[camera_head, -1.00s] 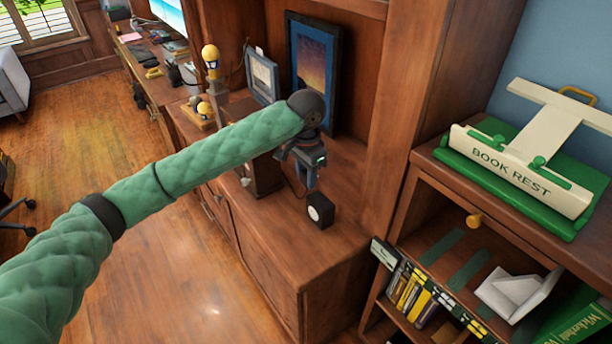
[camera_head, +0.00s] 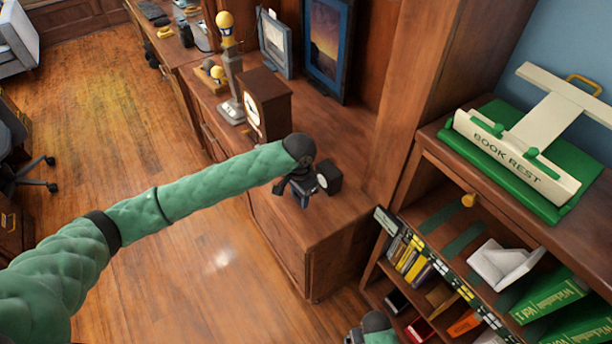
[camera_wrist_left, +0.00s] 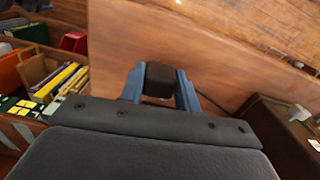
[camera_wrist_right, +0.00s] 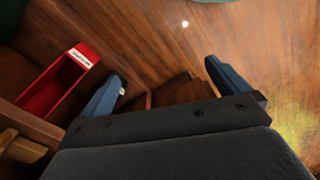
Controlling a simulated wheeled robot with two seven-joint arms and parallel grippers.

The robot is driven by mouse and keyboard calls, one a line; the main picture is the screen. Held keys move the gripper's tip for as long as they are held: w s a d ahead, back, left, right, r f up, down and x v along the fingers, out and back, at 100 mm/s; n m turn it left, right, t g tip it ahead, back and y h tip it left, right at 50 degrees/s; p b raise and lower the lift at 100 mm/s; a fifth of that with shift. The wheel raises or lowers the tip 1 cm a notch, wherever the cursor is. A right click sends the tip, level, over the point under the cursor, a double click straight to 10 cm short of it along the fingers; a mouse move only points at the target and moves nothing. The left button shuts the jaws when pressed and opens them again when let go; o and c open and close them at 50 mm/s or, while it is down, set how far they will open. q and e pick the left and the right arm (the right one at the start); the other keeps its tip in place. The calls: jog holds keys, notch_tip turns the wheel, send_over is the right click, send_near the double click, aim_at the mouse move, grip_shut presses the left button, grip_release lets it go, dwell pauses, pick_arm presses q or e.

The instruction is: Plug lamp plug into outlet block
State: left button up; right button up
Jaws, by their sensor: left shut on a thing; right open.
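My left gripper (camera_head: 302,192) is low over the front end of the wood cabinet top, close to the left side of the outlet block (camera_head: 329,176), a black cube with a pale face. In the left wrist view the blue fingers (camera_wrist_left: 160,85) are shut on a dark, blocky body (camera_wrist_left: 160,76), which looks like the lamp plug. In the head view the plug is hidden by the gripper, so I cannot tell whether it touches the block. The lamp (camera_head: 232,75), grey with a yellow bulb, stands farther back. In the right wrist view my right gripper (camera_wrist_right: 168,88) is open and empty.
A wooden clock (camera_head: 266,105) stands between lamp and gripper. Framed pictures (camera_head: 327,45) lean behind. At right, a bookcase holds the book rest (camera_head: 510,157) on top and books (camera_head: 410,255) below. A red box (camera_wrist_right: 60,82) is near my right gripper.

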pick_arm(q)
jog(key=shift+w+a+f, duration=0.2)
jog(key=shift+f, duration=0.25)
jog(key=shift+w+a+f, duration=0.15)
jog(key=shift+a+f, duration=0.05)
jog(key=shift+f, duration=0.2)
jog(key=w, duration=0.1)
jog(key=w+f, duration=0.1)
jog(key=w, duration=0.1)
jog(key=shift+a, duration=0.1)
jog(key=shift+w+d+m, duration=0.2)
jog(key=shift+m, duration=0.3)
pick_arm(e)
jog(key=s+f+t, duration=0.1)
jog(key=s+f, duration=0.1)
jog(key=f, duration=0.5)
jog(key=s+d+f+t, duration=0.1)
jog(key=s+f, duration=0.2)
jog(key=f, duration=0.4)
jog(key=shift+s+d, duration=0.25)
jog(key=shift+s, duration=0.05)
pick_arm(q)
jog(key=shift+d, duration=0.1)
pick_arm(e)
jog(key=shift+r, duration=0.15)
